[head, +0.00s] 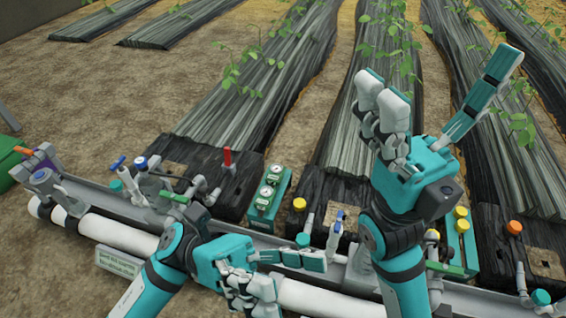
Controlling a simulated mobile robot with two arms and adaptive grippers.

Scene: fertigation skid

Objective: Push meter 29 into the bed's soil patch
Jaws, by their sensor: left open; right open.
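I cannot read the number 29 on anything, so I cannot tell which item is the meter. A green box with two round dials (268,192) stands at the ends of the beds. Bare brown soil patches show in the black bed covers, one at left (174,172) and one at far right (545,263). My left gripper (296,286) is open and empty, low over the rail and white pipe. My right gripper (438,88) is open and empty, raised in front of the middle beds with fingers spread upward. It hides part of the bed behind it.
A grey rail (105,197) and white pipe (118,234) with valves cross the front. A red-handled item (227,158) stands at the left bed's end. A green box with yellow caps (459,238) stands right of my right arm. Leafy plants (262,75) grow along the beds.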

